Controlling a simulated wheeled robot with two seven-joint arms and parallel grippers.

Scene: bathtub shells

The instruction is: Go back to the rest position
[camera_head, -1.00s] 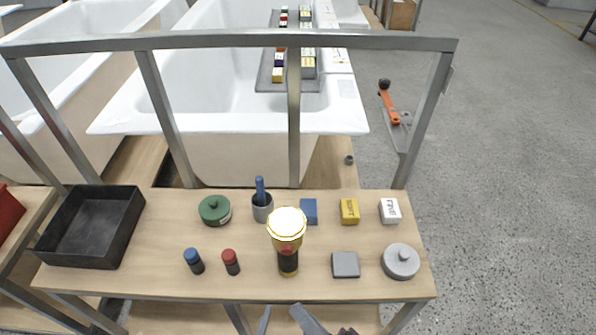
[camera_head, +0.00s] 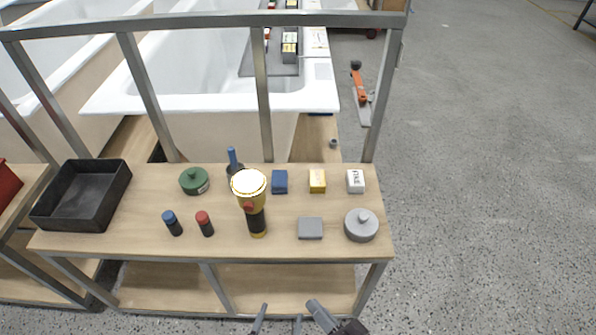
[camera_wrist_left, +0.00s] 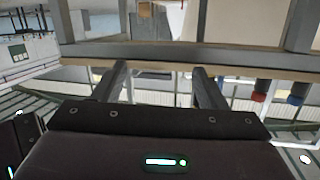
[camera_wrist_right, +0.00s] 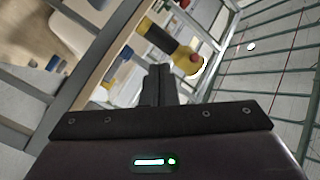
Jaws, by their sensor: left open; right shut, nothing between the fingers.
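My left gripper (camera_head: 278,318) is at the bottom edge of the head view, in front of the workbench and clear of it. In the left wrist view its two fingers (camera_wrist_left: 162,75) are apart, with nothing between them. My right gripper (camera_head: 318,312) is just to the right of it, also in front of the bench. In the right wrist view its fingers (camera_wrist_right: 159,70) are together and empty. Most of both arms is out of the head view.
The floor (camera_head: 480,180) at right is clear.

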